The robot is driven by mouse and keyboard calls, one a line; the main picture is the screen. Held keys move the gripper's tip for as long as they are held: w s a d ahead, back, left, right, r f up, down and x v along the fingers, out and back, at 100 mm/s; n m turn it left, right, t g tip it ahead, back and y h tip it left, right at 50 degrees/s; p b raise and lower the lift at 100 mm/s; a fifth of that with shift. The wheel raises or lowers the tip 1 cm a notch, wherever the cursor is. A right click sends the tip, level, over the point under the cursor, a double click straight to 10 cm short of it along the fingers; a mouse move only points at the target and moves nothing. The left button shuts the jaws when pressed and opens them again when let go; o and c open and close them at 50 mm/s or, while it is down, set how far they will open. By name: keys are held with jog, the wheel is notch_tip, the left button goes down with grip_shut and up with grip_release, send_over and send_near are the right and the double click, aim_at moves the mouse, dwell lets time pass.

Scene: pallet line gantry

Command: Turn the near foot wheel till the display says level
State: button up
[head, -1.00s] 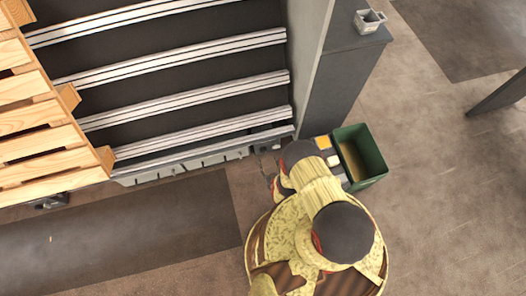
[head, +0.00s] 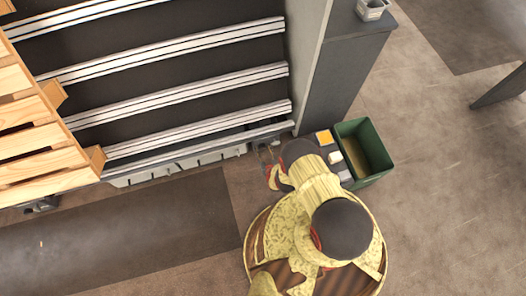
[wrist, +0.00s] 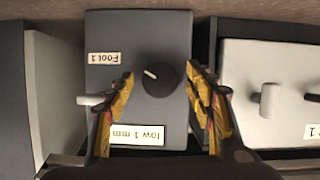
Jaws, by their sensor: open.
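The foot wheel is a round black knob (wrist: 161,78) with a white pointer mark, on a dark grey box (wrist: 180,30) in the wrist view. A label (wrist: 103,59) there reads "Foot 1", upside down. The display (wrist: 137,134) reads "low 1 mm", also upside down. My gripper (wrist: 161,74) is open, with one yellow-and-black finger on each side of the wheel. Gaps show between the fingers and the wheel. In the head view my gripper (head: 270,168) is by the gantry's lower right corner, where my arm hides part of the area and the wheel cannot be made out.
A light grey box with a white lever (wrist: 268,100) stands close on the right in the wrist view. In the head view a green bin (head: 365,148) stands right of my wrist. A wooden pallet (head: 40,140) is at left. Open floor (head: 440,200) lies to the right.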

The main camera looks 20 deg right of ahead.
jog(key=shift+c, duration=1.2)
jog(key=c, duration=0.9)
